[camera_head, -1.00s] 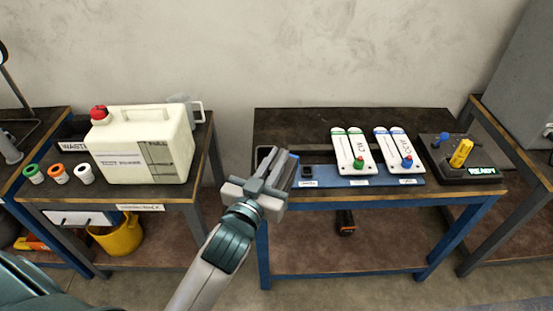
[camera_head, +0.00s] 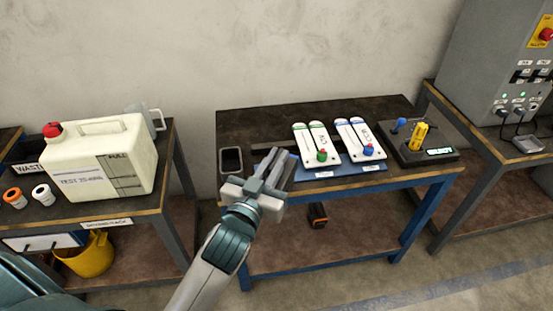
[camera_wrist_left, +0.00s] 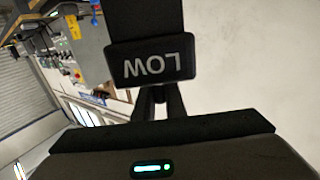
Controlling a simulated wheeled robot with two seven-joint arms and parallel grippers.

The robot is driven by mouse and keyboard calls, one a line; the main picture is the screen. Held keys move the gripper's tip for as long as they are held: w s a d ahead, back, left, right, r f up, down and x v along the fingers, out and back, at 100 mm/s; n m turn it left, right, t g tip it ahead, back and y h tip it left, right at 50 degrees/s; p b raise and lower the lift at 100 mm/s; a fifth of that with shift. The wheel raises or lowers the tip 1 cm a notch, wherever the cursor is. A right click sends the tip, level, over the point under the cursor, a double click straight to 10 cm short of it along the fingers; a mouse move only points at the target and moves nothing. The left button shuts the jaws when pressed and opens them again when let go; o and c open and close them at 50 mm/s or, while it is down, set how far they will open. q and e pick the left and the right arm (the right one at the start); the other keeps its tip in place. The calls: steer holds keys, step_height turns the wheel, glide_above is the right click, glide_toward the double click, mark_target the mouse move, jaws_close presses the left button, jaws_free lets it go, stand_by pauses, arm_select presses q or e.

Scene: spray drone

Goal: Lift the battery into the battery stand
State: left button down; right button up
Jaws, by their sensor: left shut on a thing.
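My left gripper (camera_head: 268,172) is in front of the left end of the blue-legged table (camera_head: 250,120) in the head view. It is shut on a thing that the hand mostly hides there. In the left wrist view a black block marked LOW (camera_wrist_left: 150,62), seen upside down, sits at the ends of the fingers; I take it for the battery. A dark body with a small green light (camera_wrist_left: 153,168) fills the bottom of that view. I cannot tell which thing is the battery stand. A dark tray with a pale rim (camera_head: 231,160) lies behind the hand. My right gripper is not in view.
White panels (camera_head: 316,142) stand on a blue mat. A black control box (camera_head: 420,150) with blue and yellow levers stands to their right. The left table holds a white canister (camera_head: 100,165). A grey cabinet (camera_head: 500,70) stands at the far right. The wall behind is bare.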

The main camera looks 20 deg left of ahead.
arm_select(q)
steer(key=shift+r, duration=0.2)
steer(key=w+a+f+n+g+y+p, duration=0.1)
steer(key=w+a+n+y, duration=0.2)
steer(key=w+a, duration=0.4)
steer(key=w+a+n+g+y+p, duration=0.1)
steer(key=w+a+y, duration=0.5)
steer(key=a, duration=0.9)
steer(key=shift+w+f+n+g+y+p, duration=0.4)
steer(key=shift+n+p, duration=0.3)
steer(key=shift+n, duration=0.5)
steer(key=shift+h, duration=0.3)
steer(key=shift+f+b, duration=2.25)
steer(key=shift+f, duration=0.55)
steer(key=shift+s, duration=0.1)
steer(key=shift+f+b, duration=0.75)
steer(key=shift+f, duration=0.45)
steer(key=shift+a+f, duration=0.1)
steer(key=shift+f, duration=0.25)
